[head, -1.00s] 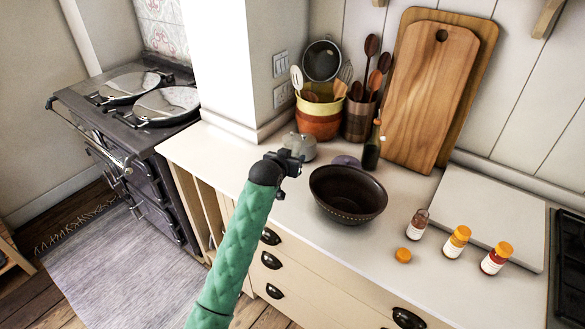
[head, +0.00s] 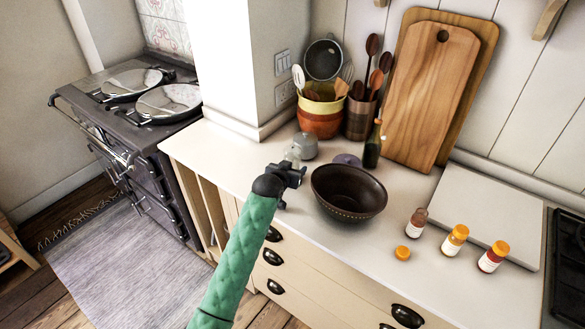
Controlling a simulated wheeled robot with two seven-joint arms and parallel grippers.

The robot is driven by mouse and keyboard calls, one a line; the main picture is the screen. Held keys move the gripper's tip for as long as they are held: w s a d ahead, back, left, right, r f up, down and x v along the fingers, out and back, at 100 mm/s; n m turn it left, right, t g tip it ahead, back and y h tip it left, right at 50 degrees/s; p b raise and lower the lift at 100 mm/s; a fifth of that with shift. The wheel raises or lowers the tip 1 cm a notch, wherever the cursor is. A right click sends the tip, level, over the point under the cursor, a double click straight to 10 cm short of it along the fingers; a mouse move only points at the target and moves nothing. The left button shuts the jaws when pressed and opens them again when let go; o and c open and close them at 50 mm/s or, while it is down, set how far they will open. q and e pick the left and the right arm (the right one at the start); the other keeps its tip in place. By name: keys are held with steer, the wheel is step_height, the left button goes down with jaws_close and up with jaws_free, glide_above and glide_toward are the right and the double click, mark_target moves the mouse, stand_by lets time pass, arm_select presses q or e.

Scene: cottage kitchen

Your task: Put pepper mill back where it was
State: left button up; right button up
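My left gripper (head: 291,176) is above the counter's front edge, left of the dark brown bowl (head: 348,193). Its black fingers are small and seen edge-on, so their opening is unclear. A small pale, glassy-looking object (head: 292,153) stands on the counter just behind the gripper, partly hidden by it. It may be the pepper mill, but I cannot tell for sure. Whether the gripper touches it is also unclear; in the picture it sits just above the fingers. My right gripper is out of view.
A grey lidded pot (head: 306,146), a dark bottle (head: 373,146) and a utensil crock (head: 320,117) stand behind. Jars (head: 454,241) and a loose orange lid (head: 402,253) are at the right front. Cutting boards (head: 432,95) lean on the wall. The counter's left part (head: 215,150) is clear.

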arm_select(q)
steer(key=shift+o, duration=0.7)
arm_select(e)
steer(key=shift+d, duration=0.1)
arm_select(q)
steer(key=shift+r, duration=0.15)
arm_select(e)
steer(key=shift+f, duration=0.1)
arm_select(q)
steer(key=b+v, duration=0.3)
steer(key=v, duration=0.7)
steer(key=shift+s+r+b, duration=0.1)
steer(key=shift+s+b, duration=0.2)
steer(key=shift+s+a+r, duration=0.25)
steer(key=shift+s+r, duration=0.05)
steer(key=shift+s, duration=0.25)
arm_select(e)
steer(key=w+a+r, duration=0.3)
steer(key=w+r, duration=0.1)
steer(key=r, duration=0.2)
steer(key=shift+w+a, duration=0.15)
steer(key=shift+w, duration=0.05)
